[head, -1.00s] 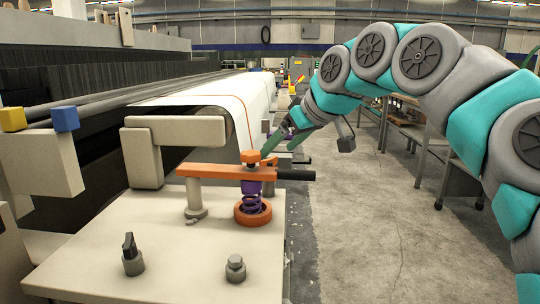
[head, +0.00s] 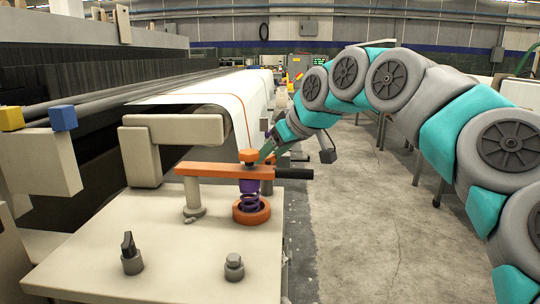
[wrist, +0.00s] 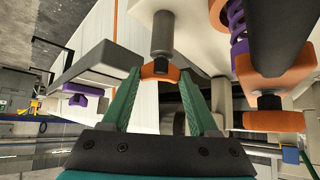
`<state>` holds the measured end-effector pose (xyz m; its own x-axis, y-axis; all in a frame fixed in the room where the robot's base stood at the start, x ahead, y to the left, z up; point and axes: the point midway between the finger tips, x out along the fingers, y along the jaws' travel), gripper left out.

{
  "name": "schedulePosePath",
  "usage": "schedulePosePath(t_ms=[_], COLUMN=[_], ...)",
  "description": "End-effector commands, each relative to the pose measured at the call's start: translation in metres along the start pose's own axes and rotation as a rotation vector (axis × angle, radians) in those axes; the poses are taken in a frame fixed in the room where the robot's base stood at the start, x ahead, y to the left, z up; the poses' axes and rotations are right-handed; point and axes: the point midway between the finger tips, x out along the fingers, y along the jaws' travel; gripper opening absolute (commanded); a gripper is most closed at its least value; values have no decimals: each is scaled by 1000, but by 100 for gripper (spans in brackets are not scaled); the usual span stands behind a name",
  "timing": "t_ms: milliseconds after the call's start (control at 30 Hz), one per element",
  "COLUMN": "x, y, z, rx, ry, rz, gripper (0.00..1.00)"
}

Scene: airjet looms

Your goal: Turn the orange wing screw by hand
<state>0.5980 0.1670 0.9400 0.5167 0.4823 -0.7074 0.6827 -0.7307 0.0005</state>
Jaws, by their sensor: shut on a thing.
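The orange wing screw (wrist: 153,72) shows in the wrist view at the end of a grey cylindrical shaft, with a dark centre. My gripper (wrist: 160,76) has its two green fingers on either side of it, shut on it. In the head view one green finger of my gripper (head: 267,149) shows just behind the orange lever; the fingertips and the wing screw are hidden there.
The orange lever (head: 222,170) with a black handle stands close in front of my gripper, above a purple spring (head: 250,192) and orange ring (head: 252,212). A beige loom arm (head: 172,128) is left. The aisle floor (head: 385,235) at right is clear.

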Motion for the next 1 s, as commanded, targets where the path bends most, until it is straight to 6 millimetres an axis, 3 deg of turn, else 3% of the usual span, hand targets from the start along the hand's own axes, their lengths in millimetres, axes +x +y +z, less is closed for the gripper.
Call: schedulePosePath(t_ms=[67,333,667,1000], x=[0,0,2,4], y=[0,0,0,-1], z=[0,0,2,4], rx=[0,0,34,199], ry=[0,0,-2,1], rz=[0,0,34,206], gripper=[35,5,4,5])
